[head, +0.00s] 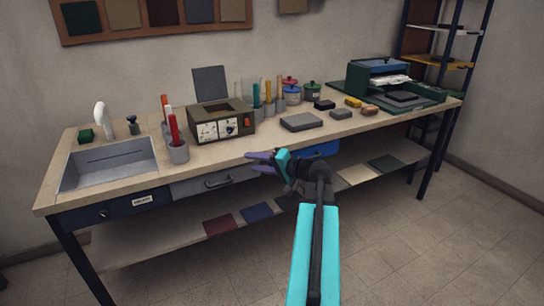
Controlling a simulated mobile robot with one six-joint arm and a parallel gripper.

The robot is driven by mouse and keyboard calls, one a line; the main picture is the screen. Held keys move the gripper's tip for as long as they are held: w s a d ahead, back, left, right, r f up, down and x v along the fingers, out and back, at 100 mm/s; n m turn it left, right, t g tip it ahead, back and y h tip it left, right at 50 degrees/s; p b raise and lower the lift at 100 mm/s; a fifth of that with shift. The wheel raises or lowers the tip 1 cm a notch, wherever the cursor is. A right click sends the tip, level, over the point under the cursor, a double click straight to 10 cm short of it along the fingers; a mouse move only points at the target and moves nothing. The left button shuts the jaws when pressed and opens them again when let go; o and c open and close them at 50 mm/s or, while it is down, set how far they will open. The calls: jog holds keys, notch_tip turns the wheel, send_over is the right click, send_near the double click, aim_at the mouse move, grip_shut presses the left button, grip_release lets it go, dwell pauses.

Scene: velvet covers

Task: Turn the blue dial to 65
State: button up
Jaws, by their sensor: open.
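An olive box-shaped device (223,121) stands on the workbench, left of the middle. Its front has two white panels with dials and a small red part at the right end. A dark, possibly blue dial (230,127) shows on the right-hand panel, but its colour and setting are too small to read. My gripper (256,162) is open and empty in front of the bench's front edge.
A grey holder with red sticks (178,152) stands just left of the device. A sink (108,165) is further left. Grey blocks (301,122), jars and a green printer-like machine (383,82) are to the right. The bench top (262,133) is bare in front of the device's right end.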

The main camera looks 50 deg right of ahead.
jog(key=w+a+f+n+g+y, duration=0.1)
jog(key=w+a+f+y, duration=0.15)
jog(key=a+f, duration=0.3)
jog(key=w+a+f+n+g+y, duration=0.1)
jog(key=w+a+f, duration=0.25)
jog(key=a, duration=0.35)
jog(key=s+a+f+n+g+y, duration=0.15)
jog(key=a+f+g, duration=0.25)
jog(key=a+f, duration=1)
jog(key=s+a+f+n+g+y, duration=0.15)
jog(key=a+f+g, duration=0.25)
jog(key=a+f, duration=0.9)
jog(key=s+a+f+n+g+h, duration=0.1)
jog(key=s+a+f+n+g, duration=0.15)
jog(key=s+a+f, duration=0.55)
jog(key=s+a+f+n+g+h, duration=0.2)
jog(key=s+a+f+g, duration=0.3)
jog(key=s, duration=0.5)
jog(key=s+d+f+n+g+h, duration=0.1)
jog(key=s+d+f+h, duration=0.2)
jog(key=s, duration=0.4)
jog(key=s+d+f+n+g+h, duration=0.2)
jog(key=s+d+f+h, duration=0.1)
jog(key=s, duration=0.4)
jog(key=shift+d+f, duration=0.25)
jog(key=shift+f, duration=0.35)
